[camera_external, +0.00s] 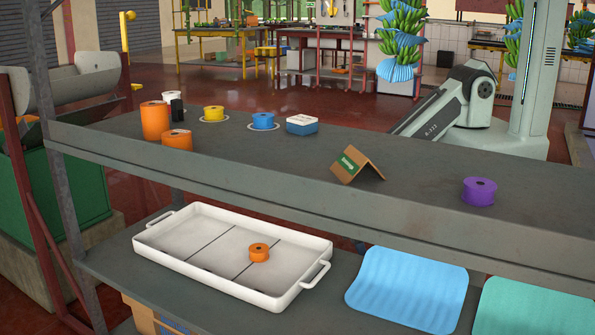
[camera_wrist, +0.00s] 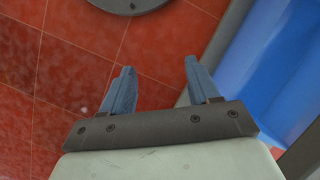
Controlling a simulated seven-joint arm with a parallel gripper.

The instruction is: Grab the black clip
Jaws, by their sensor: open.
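A small black object (camera_external: 178,107), which may be the black clip, stands at the left end of the upper shelf. It is close to a white roll (camera_external: 172,97) and two orange rolls; its shape is too small to make out. My gripper (camera_wrist: 160,70) shows in the wrist view with two blue fingers spread apart and nothing between them. It is over red tiled floor, away from the shelf. The black object is not in the wrist view. In the external view my arm is behind the shelf at the right, and my gripper is hidden or out of sight.
The grey upper shelf (camera_external: 420,207) also holds a yellow roll (camera_external: 213,113), blue roll (camera_external: 263,120), blue-and-white box (camera_external: 302,124), folded cardboard sign (camera_external: 358,166) and purple roll (camera_external: 479,191). Below, a white tray (camera_external: 190,268) holds an orange roll (camera_external: 259,252). The shelf's middle is fairly clear.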

